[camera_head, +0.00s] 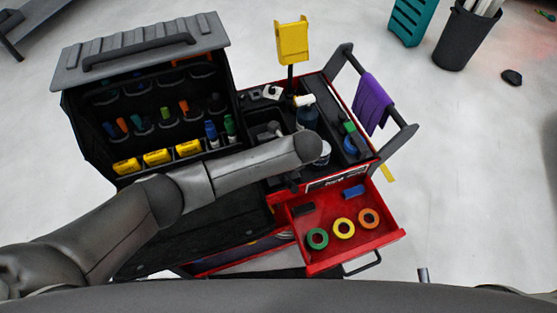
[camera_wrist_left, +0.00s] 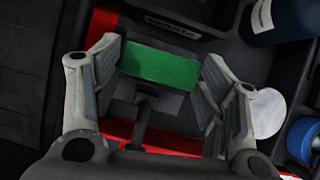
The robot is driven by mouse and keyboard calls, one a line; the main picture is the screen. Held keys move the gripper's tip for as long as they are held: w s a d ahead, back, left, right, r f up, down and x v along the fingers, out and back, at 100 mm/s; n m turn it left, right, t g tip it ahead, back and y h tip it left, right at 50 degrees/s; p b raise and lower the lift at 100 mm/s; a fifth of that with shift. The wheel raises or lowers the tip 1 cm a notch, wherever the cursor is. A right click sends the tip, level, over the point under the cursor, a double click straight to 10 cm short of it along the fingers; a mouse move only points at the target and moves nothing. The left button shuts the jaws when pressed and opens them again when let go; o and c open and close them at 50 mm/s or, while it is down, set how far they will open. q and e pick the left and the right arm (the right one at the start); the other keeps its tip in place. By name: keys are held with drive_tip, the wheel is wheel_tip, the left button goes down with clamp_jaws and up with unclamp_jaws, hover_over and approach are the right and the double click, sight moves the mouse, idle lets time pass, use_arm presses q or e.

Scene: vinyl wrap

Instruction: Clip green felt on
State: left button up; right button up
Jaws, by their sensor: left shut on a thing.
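In the left wrist view a flat green piece (camera_wrist_left: 160,66), which looks like the green felt, lies between the fingertips of my left gripper (camera_wrist_left: 160,75). The gripper is shut on it. A dark grey T-shaped part (camera_wrist_left: 150,110) shows just below the green piece; I cannot tell whether the two touch or are joined. In the head view my left arm reaches over the cart's top tray, and its wrist hides the fingers and the green piece. My right gripper is not in view.
A dark bottle (camera_wrist_left: 280,20) and a white round lid (camera_wrist_left: 268,113) stand close to the right finger. A black tool case (camera_head: 90,140) is left, and a purple cloth (camera_head: 371,103) hangs right.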

use_arm(q)
drive_tip(key=shift+f, duration=0.3)
idle(0.7)
idle(0.4)
drive_tip(key=o, duration=0.8)
drive_tip(key=shift+s+d+r, duration=0.1)
drive_tip(key=shift+r, duration=0.15)
drive_tip(key=v, duration=1.1)
drive_tip(key=shift+s+r, duration=0.25)
